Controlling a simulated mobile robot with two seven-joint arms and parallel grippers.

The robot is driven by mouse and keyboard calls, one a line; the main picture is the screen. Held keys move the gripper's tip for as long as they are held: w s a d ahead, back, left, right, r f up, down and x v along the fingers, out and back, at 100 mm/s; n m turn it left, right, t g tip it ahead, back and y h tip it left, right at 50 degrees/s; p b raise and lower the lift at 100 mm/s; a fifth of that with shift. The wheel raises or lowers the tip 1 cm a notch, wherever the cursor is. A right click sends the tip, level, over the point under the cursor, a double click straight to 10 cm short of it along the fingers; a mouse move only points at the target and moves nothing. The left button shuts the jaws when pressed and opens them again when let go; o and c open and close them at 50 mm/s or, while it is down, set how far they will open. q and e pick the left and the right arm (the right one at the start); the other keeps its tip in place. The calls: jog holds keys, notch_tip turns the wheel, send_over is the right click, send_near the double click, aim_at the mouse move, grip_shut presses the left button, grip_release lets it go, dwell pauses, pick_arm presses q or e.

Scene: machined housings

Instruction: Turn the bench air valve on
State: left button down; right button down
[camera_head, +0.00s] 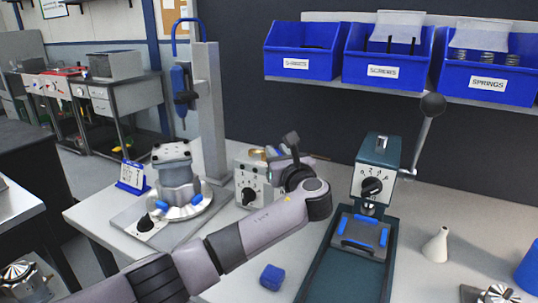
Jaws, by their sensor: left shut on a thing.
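A grey box with a black dial (248,195) stands on the bench, behind my left arm. A small brass-coloured part (257,153), which looks like part of the bench air valve, shows at the top of this box. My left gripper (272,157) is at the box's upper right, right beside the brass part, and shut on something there. My own wrist and fingers hide most of what it holds, so the handle's angle cannot be told. My right gripper is not in view.
A round grey fixture (178,180) stands left of the box, near a column with a blue hanging tool (181,90). A dark green press (375,165) with a lever stands right. A blue block (271,277) and white funnel (437,245) are on the bench. Blue bins (387,72) hang above.

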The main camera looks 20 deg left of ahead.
pick_arm(q)
jog(key=shift+w+d+n+g+y, duration=0.2)
jog(key=shift+d+n+g+y, duration=0.1)
jog(key=shift+n+g+y, duration=0.35)
jog(key=shift+y, duration=0.35)
jog(key=c, duration=1)
grip_release()
jog(key=shift+b+v, duration=0.4)
jog(key=shift+v, duration=3.2)
jog(key=shift+w+d, duration=0.1)
